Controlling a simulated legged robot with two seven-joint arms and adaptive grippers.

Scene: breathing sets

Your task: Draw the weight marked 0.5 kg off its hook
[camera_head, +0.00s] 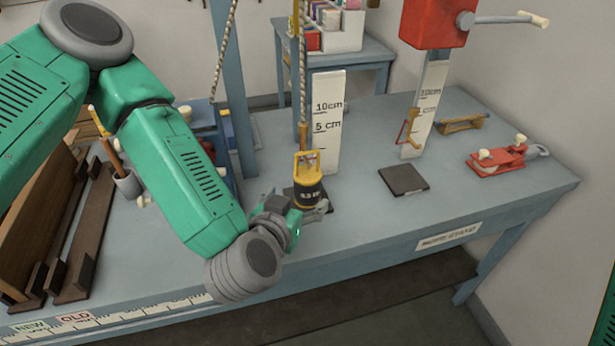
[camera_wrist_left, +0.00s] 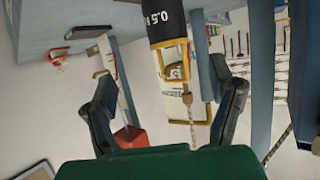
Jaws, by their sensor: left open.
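The 0.5 kg weight (camera_head: 309,192) is a black and yellow cylinder with a yellow bail (camera_head: 306,163) on top. It hangs upright from the brass hook (camera_head: 303,133) at the end of a rope, over a dark pad (camera_head: 322,203). My left gripper (camera_head: 298,210) is open at the weight's lower part, its fingers partly hidden. In the left wrist view, where the scene appears upside down, the weight (camera_wrist_left: 165,22) shows ahead of the spread fingers (camera_wrist_left: 163,82); I cannot tell whether they touch it. My right gripper is not in view.
A white height scale (camera_head: 328,135) stands just behind the weight. To the right are a red winch box (camera_head: 435,22), a second dark pad (camera_head: 403,178) and a red clamp-like tool (camera_head: 497,160). Wooden boards (camera_head: 45,215) lean at left. The bench front right is clear.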

